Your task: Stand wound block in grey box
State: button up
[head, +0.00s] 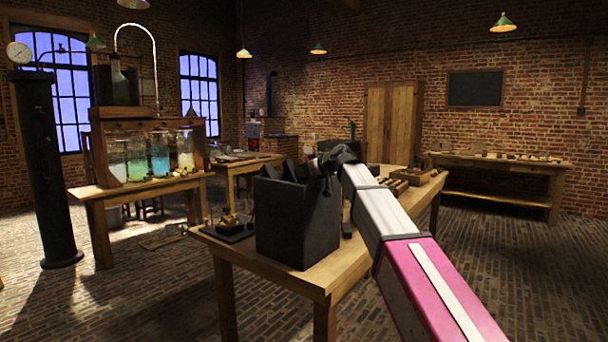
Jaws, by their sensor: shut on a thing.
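The grey box (297,228), very dark in this light, stands near the front of the wooden table. Dark pieces (290,171) stick up above its rim; I cannot tell them apart well. My arm reaches in from the lower right, and my gripper (327,177) is at the box's right rim, seen from behind and in shadow. It is shut on a dark thing, which I take to be the wound block. The block is mostly hidden by the gripper and box, so its tilt and its depth in the box cannot be told.
A small brass instrument on a dark base (233,227) stands left of the box. A wooden tray of parts (408,178) lies farther back on the table (270,264). A bench with glass jars (150,157) is at left, another table (500,165) at right.

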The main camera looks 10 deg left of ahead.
jog(key=shift+f, duration=0.15)
jog(key=o, duration=1.1)
